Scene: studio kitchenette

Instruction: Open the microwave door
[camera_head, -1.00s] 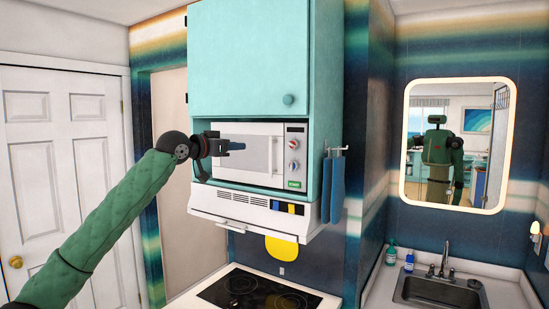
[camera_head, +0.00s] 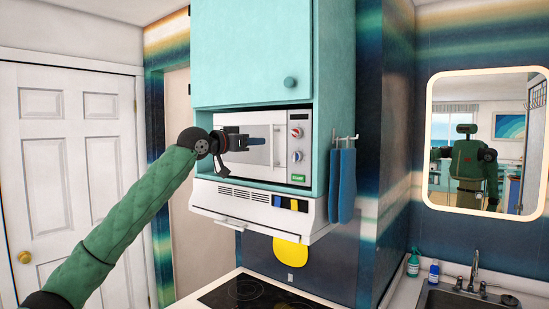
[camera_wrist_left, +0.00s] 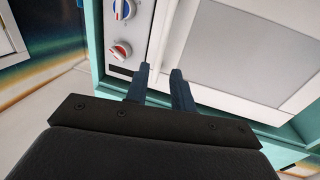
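The white microwave (camera_head: 262,146) sits in the open shelf under a turquoise cabinet. Its door (camera_head: 245,158) is closed, and the vertical handle (camera_head: 276,152) is on the door's right side, beside the control knobs. My left gripper (camera_head: 263,142) is in front of the door, with its blue fingers pointing right toward the handle. In the left wrist view the fingers (camera_wrist_left: 161,75) are apart with nothing gripped. The pale handle bar (camera_wrist_left: 174,28) lines up with the gap between them; contact cannot be told. My right gripper is not in view.
The turquoise cabinet (camera_head: 255,50) is directly above, and a white range hood (camera_head: 262,205) is below. A blue towel (camera_head: 343,185) hangs on the right side. A black cooktop (camera_head: 250,295) is underneath. A white door (camera_head: 68,160) stands at the left.

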